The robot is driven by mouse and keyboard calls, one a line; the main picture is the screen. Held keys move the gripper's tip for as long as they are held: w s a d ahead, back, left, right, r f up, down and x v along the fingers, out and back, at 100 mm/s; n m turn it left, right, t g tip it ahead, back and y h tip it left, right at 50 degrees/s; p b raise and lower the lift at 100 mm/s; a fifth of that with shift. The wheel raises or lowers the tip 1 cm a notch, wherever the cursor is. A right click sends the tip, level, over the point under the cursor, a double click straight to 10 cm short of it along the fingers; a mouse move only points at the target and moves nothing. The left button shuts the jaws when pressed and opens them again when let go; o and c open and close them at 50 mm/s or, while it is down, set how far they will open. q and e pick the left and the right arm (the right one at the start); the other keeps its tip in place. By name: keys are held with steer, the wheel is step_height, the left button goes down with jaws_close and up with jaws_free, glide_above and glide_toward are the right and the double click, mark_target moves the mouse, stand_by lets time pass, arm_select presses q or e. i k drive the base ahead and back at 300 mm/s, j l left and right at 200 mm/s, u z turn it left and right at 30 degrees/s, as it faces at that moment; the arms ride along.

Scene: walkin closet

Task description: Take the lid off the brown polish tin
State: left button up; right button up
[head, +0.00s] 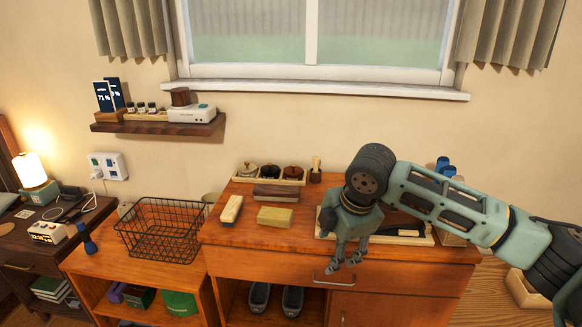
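Several small round polish tins stand in a row in a shallow wooden tray (239,178) at the back of the cabinet top. The brown tin (291,172) is at the right end, a black tin (270,172) in the middle and a pale tan one (247,170) at the left. The brown tin appears to have its knobbed lid on. My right gripper (345,266) points down at the cabinet's front edge, in front and to the right of the tins. Its fingers look spread and empty. My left gripper is out of view.
A brush (231,208), a yellowish block (275,217) and a brown block (276,192) lie in front of the tins. A small wooden cup (315,175) stands right of them. A tray (428,239) lies partly behind my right arm. A wire basket (160,230) stands left.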

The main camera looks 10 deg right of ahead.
mark_target(293, 170)
steer(key=i, duration=1.65)
